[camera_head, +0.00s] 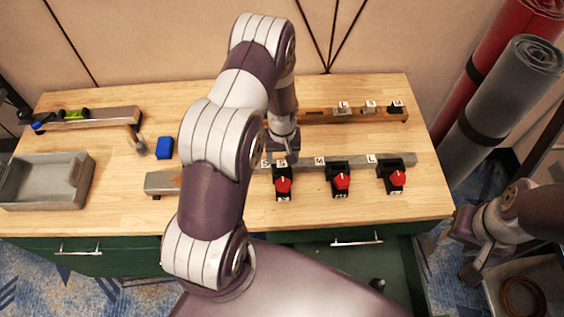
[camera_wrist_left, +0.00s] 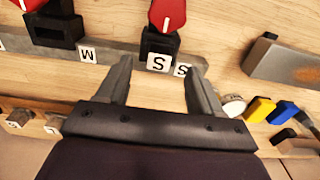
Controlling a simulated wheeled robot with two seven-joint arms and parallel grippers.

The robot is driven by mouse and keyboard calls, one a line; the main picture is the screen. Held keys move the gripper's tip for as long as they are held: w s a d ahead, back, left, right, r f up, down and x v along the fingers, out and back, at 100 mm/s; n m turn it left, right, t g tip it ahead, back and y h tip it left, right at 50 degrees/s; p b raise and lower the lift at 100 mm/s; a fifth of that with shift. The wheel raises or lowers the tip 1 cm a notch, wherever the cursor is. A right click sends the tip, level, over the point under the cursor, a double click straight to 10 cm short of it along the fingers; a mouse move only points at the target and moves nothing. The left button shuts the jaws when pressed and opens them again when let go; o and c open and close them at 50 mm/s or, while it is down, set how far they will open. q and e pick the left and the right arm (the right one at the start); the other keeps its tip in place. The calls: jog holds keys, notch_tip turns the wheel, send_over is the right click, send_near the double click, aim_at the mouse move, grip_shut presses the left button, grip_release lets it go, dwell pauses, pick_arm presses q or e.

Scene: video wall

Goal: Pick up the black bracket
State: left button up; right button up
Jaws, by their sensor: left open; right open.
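Three black brackets with red knobs stand along the front of a grey metal rail (camera_head: 360,162): the S bracket (camera_head: 283,195), the M bracket (camera_head: 342,190) and the L bracket (camera_head: 397,187). My left gripper (camera_head: 285,145) reaches over the table just behind the S bracket, empty. In the left wrist view my left gripper (camera_wrist_left: 160,66) is open, with the S bracket (camera_wrist_left: 159,43) and its white S tag (camera_wrist_left: 159,62) just beyond the fingertips. The M bracket (camera_wrist_left: 53,27) is to the left there. My right gripper (camera_head: 468,250) is open and empty, off the table's right end.
A wooden rail (camera_head: 360,116) with white tagged blocks lies behind. Rolled mats (camera_head: 500,105) stand right of the table. My left arm hides the table's middle.

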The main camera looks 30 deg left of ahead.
aim_at(282, 163)
pick_arm(q)
jog(key=f, duration=0.2)
jog(key=f+p, duration=0.1)
jog(key=f, duration=0.1)
jog(key=w+f+p, duration=0.1)
jog(key=f, duration=0.1)
jog(key=shift+a, duration=0.35)
jog(key=shift+f, duration=0.2)
jog(key=shift+c, duration=0.3)
jog(key=c, duration=1.1)
jog(key=shift+c, duration=0.2)
jog(key=shift+r, duration=0.15)
